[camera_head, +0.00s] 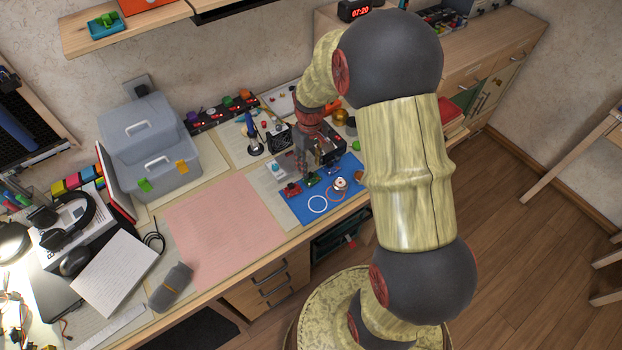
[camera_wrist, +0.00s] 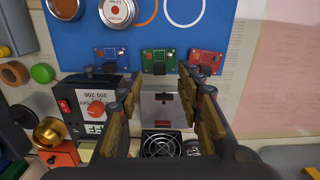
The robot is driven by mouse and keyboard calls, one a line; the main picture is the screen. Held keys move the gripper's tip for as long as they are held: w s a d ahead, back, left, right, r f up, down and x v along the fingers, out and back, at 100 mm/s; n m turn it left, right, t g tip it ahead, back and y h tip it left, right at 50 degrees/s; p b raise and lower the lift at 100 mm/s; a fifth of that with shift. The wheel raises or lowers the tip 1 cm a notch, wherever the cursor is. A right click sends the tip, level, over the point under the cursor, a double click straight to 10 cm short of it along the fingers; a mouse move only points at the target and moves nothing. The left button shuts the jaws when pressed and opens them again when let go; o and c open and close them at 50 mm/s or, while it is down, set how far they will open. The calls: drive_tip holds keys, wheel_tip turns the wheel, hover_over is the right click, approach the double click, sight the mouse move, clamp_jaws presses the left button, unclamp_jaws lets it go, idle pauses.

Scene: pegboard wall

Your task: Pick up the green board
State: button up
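The green board (camera_wrist: 158,60) lies on the blue mat (camera_wrist: 215,30) near the mat's edge, between a blue board (camera_wrist: 110,58) and a red board (camera_wrist: 206,62). In the head view the green board (camera_head: 312,181) shows small on the blue mat (camera_head: 300,207), partly crowded by my gripper (camera_head: 306,172). In the wrist view my gripper (camera_wrist: 160,88) is open, with one finger on each side and nothing held between them. The green board shows beyond the fingertips, in line with the gap. I cannot tell how high the fingertips are above the mat.
A power supply (camera_wrist: 92,108) with an orange knob and a fan (camera_wrist: 161,144) stand close by the fingers. A round white-topped item (camera_wrist: 117,11) sits on the mat. The pink sheet (camera_head: 222,228) left of the mat is clear.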

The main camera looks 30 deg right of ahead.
sight(311, 175)
wheel_tip(311, 175, down, 5)
drive_tip(key=shift+s+r+b, duration=0.1)
drive_tip(key=shift+s+b, duration=0.05)
drive_tip(key=shift+b, duration=0.85)
drive_tip(key=shift+r, duration=0.1)
drive_tip(key=shift+c, duration=0.7)
drive_tip(key=c, duration=0.7)
clamp_jaws()
